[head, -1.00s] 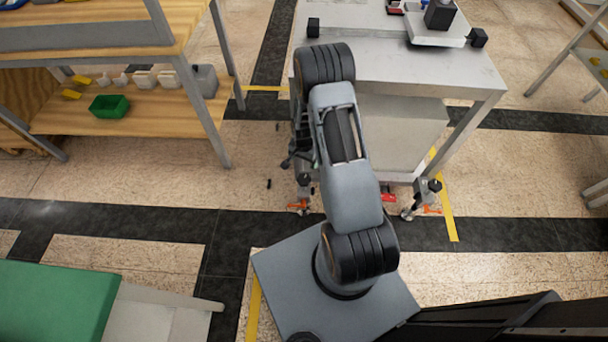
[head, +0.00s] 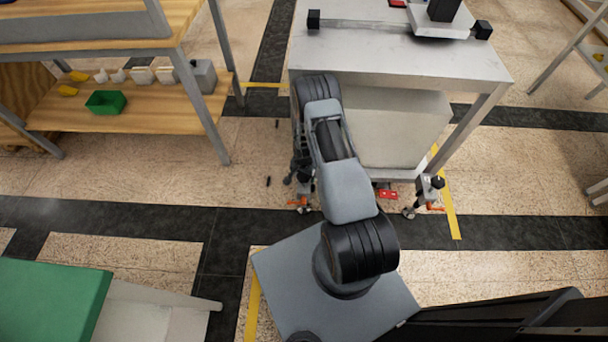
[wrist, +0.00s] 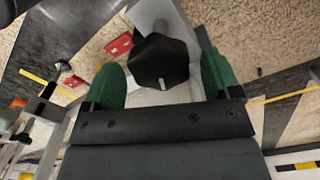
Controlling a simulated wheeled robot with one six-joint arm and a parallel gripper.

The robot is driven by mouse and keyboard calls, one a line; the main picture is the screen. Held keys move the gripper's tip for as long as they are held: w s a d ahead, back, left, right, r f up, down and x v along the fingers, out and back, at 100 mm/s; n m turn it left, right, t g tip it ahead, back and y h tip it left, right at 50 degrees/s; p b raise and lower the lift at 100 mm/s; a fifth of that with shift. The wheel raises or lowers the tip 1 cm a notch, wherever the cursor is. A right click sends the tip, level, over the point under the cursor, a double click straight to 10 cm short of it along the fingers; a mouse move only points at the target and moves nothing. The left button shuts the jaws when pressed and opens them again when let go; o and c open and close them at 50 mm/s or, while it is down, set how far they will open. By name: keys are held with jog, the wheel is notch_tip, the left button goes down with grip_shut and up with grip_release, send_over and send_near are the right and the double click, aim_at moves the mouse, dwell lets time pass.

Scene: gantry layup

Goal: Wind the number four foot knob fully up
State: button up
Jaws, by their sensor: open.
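In the wrist view a dark, faceted knob (wrist: 158,62) with a small white mark sits between the green fingers of my gripper (wrist: 163,80). The gripper is open, with a finger on either side and a gap visible to each; I cannot tell whether either touches. In the head view my arm runs toward the table's lower left front, and my gripper and this knob are mostly hidden there. Another foot with a dark knob (head: 437,182) stands at the table's front right. No number can be read on either foot.
The grey metal table (head: 400,65) carries a rail and carriage above my arm. Red tags lie near the knob (wrist: 117,46) and under the table (head: 387,194). Orange parts show by the left foot (head: 299,202). A wooden shelf (head: 150,120) stands left, with open floor between.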

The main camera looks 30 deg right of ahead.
jog(key=shift+c, duration=0.4)
jog(key=c, duration=0.9)
jog(key=shift+o, duration=0.2)
jog(key=shift+f+n+b, duration=0.2)
jog(key=shift+n+b, duration=0.35)
jog(key=shift+n, duration=0.05)
jog(key=n+b, duration=0.1)
jog(key=n, duration=0.1)
jog(key=shift+r+n, duration=0.15)
jog(key=shift+n, duration=0.15)
jog(key=o, duration=0.9)
jog(key=shift+o, duration=0.2)
